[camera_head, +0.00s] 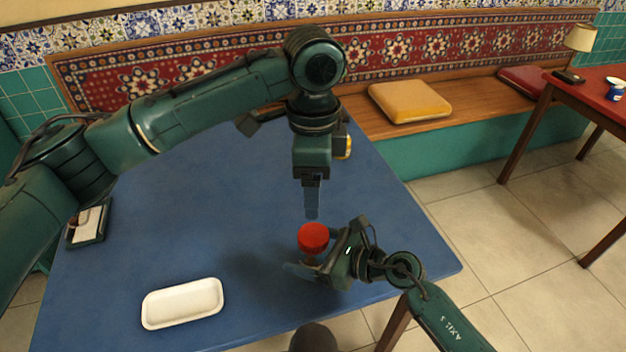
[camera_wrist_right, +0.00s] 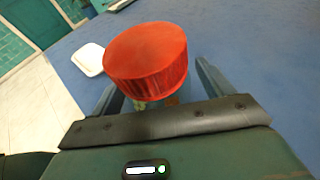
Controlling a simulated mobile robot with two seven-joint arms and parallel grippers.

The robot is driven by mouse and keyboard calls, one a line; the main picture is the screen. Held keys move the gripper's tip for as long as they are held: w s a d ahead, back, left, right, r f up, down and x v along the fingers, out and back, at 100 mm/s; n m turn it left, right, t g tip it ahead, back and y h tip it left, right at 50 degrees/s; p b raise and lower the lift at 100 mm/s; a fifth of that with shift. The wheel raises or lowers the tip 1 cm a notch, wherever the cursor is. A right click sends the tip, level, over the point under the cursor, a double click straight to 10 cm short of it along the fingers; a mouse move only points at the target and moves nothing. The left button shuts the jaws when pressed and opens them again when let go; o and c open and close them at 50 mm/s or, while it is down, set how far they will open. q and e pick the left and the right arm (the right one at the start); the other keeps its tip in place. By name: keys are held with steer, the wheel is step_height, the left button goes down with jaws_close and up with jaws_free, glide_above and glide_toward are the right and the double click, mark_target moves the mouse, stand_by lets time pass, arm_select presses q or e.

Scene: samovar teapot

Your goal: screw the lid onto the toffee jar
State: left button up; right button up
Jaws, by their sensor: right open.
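The red lid (camera_head: 313,236) sits on top of the toffee jar on the blue table. In the right wrist view the lid (camera_wrist_right: 147,55) fills the middle, with a little of the jar (camera_wrist_right: 158,102) below it. I cannot tell whether the lid is threaded tight. My right gripper (camera_head: 310,268) is low at the jar, its fingers open on either side of it. Its fingers also show in the right wrist view (camera_wrist_right: 158,92). My left gripper (camera_head: 312,214) points down just above and behind the lid, apart from it. Its fingers appear edge-on, so their gap is hidden.
A white tray (camera_head: 183,304) lies at the front left of the blue table (camera_head: 130,240). A dark holder (camera_head: 89,226) is at the left edge. A yellowish item (camera_head: 344,147) is partly hidden behind my left wrist. The table's middle left is clear.

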steer(key=b+v, duration=0.1)
steer(key=v, duration=1.1)
steer(key=shift+s+d, duration=0.1)
steer(key=shift+d, duration=0.05)
